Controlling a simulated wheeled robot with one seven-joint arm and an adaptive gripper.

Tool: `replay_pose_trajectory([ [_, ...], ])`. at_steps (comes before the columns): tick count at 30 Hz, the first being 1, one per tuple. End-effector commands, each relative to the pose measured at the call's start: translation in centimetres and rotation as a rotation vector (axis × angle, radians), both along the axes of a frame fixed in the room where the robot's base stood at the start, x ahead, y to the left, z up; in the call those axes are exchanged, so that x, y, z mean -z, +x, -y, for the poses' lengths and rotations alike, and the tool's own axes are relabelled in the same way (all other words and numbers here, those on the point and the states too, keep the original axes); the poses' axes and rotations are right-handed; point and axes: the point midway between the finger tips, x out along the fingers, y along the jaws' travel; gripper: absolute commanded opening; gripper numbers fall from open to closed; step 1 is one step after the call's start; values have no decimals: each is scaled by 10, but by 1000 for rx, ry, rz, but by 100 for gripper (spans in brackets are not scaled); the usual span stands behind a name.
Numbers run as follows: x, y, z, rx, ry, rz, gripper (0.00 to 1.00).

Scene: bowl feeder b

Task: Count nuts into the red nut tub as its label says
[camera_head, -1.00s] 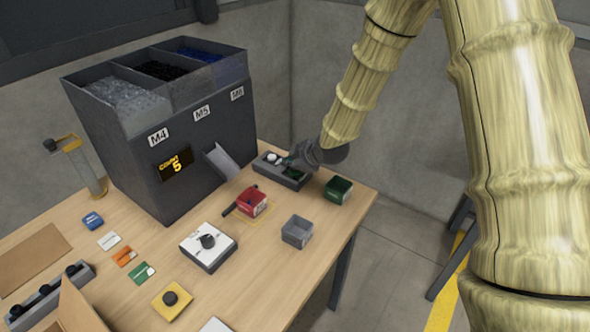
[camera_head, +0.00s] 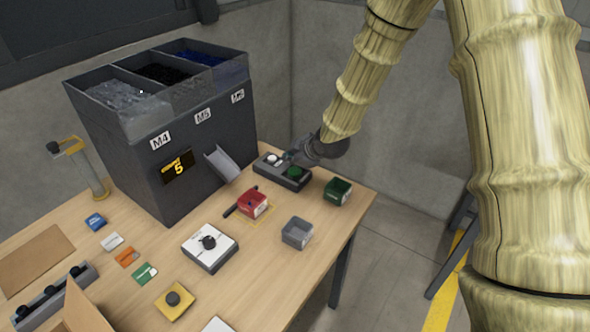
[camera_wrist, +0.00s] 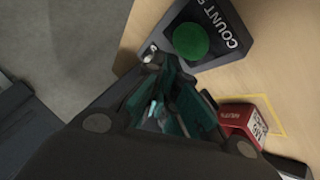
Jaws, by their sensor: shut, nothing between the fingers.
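The red nut tub (camera_head: 252,204) stands inside a yellow outline on the table, below the feeder's chute (camera_head: 222,164). In the wrist view the red tub (camera_wrist: 243,122) shows at the right, its label too small to read fully. The dark feeder (camera_head: 190,130) has bins marked M4, M5 and a third, and a display (camera_head: 177,167) showing 5. A dark button box (camera_head: 283,178) carries a green button (camera_head: 294,171) and a white one (camera_head: 272,158). My gripper (camera_head: 296,156) is shut and empty, just above or behind this box. The green button (camera_wrist: 190,41) lies beyond my fingers in the wrist view.
A green tub (camera_head: 338,191) and an empty grey tub (camera_head: 297,233) stand to the right. A white box with a black knob (camera_head: 209,246) and a yellow block (camera_head: 174,300) are nearer. Coloured cards (camera_head: 127,257) lie at left. The table's right edge is close to the tubs.

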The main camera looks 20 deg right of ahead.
Motion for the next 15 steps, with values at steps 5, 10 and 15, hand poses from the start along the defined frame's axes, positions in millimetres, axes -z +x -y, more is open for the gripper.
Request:
replay_pose_trajectory([
  [5,-17,0,0,-1,-1,0,0],
  [10,-30,0,0,0,0,0,0],
  [15,-40,0,0,0,0,-1,0],
])
